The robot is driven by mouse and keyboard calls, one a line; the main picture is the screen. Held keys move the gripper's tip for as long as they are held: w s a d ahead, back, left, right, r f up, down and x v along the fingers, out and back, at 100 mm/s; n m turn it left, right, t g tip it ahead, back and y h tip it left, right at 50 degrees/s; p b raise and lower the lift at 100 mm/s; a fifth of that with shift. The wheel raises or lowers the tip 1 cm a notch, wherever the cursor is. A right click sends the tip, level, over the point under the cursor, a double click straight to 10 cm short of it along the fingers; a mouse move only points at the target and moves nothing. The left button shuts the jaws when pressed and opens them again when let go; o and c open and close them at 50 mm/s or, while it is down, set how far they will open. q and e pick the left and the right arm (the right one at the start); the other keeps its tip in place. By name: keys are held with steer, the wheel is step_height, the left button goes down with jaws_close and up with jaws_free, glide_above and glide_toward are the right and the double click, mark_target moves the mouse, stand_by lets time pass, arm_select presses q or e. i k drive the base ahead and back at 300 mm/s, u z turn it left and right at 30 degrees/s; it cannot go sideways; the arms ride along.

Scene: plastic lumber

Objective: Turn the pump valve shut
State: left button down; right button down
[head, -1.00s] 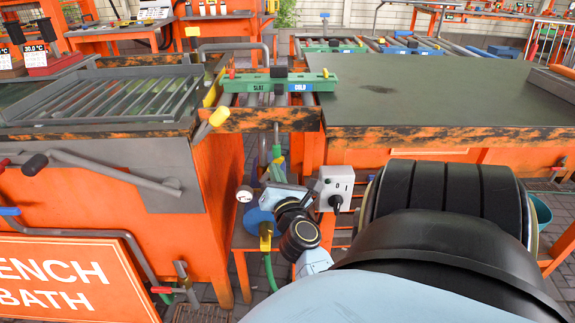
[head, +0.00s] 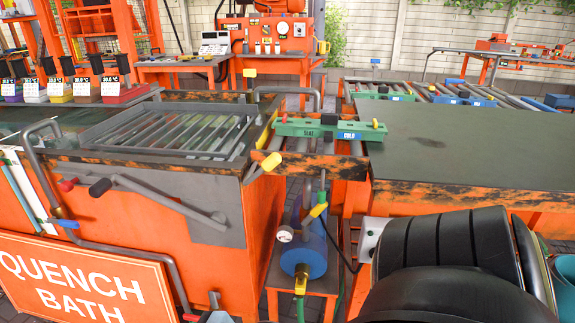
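The blue pump (head: 312,250) stands on a small orange stand between the quench bath and the right-hand table. A round white gauge (head: 284,235) sits at its left side. A yellow handle (head: 319,210) is on the pipe above the pump, and a yellow fitting (head: 301,284) is at its lower front. Both are small, and I cannot tell which is the valve handle or whether it is open. A dark arm link of mine fills the lower right. Neither gripper shows.
The quench bath (head: 222,170) has a grate on top and a long lever with a black knob (head: 100,187) on its front. A green bar (head: 330,129) spans the gap to the dark tabletop (head: 470,150). A pale control box (head: 370,236) is partly behind my arm.

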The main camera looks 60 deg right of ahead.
mark_target(315, 213)
steer(key=u, duration=0.15)
steer(key=i, duration=0.2)
steer(key=z, duration=1.4)
